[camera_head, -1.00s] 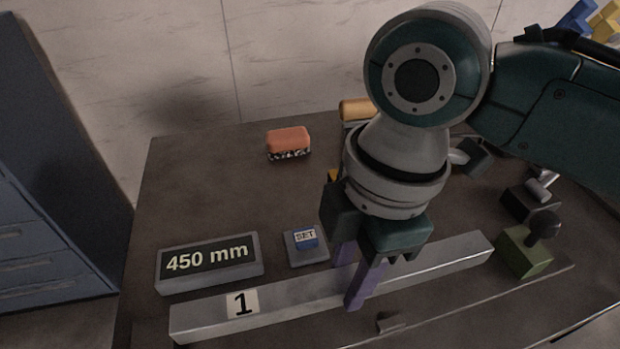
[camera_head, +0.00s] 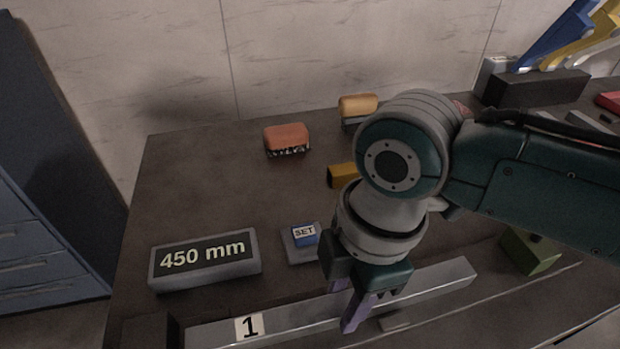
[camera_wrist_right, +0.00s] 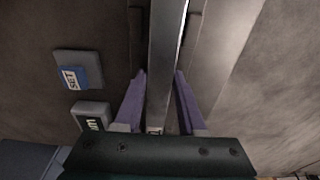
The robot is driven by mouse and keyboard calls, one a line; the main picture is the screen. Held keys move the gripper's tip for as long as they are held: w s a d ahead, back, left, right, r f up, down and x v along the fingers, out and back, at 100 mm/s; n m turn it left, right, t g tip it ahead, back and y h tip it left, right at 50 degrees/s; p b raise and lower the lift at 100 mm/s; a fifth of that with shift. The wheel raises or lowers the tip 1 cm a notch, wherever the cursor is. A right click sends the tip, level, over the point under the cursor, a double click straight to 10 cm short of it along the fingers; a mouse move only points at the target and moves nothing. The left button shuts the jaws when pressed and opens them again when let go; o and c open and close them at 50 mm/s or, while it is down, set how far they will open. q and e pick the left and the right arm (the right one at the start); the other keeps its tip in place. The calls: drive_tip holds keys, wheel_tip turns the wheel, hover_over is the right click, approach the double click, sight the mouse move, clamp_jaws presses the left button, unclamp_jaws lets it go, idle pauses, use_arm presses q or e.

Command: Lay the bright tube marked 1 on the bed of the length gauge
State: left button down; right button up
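The bright tube marked 1 (camera_head: 430,287) is a long pale grey square bar with a white "1" label near its left end. My right gripper (camera_head: 350,305) has its purple fingers on both sides of the tube, near its middle. In the right wrist view the tube (camera_wrist_right: 165,60) runs between the fingers (camera_wrist_right: 162,85), which appear to touch its sides. The tube lies low along the front of the bench, over the length gauge; a dark end block (camera_head: 148,330) stands by its left end. I cannot tell whether it rests on the bed. My left gripper is out of view.
A "450 mm" display (camera_head: 205,262) and a blue SET button (camera_head: 304,235) stand behind the tube. An orange-topped brush (camera_head: 286,138), a yellow-topped item (camera_head: 358,106) and an ochre block (camera_head: 342,175) lie farther back. A green block (camera_head: 530,250) is near the tube's right end.

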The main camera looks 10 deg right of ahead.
drive_tip(key=o, duration=0.4)
drive_tip(key=shift+r, duration=0.55)
drive_tip(key=shift+s+a+r+m+y+p, duration=0.65)
drive_tip(key=shift+s+r+m+p, duration=0.7)
drive_tip(key=shift+r, duration=3.65)
drive_tip(key=s+d+m+t+h, duration=0.2)
drive_tip(key=s+d+m+t, duration=0.1)
drive_tip(key=s+d+m, duration=0.6)
drive_tip(key=d+m, duration=0.1)
drive_tip(key=m, duration=0.3)
drive_tip(key=shift+s+d+m+t, duration=0.25)
drive_tip(key=shift+d+m+t, duration=0.05)
drive_tip(key=shift+d+m, duration=0.05)
drive_tip(key=shift+h+p, duration=0.25)
drive_tip(key=shift+p, duration=0.05)
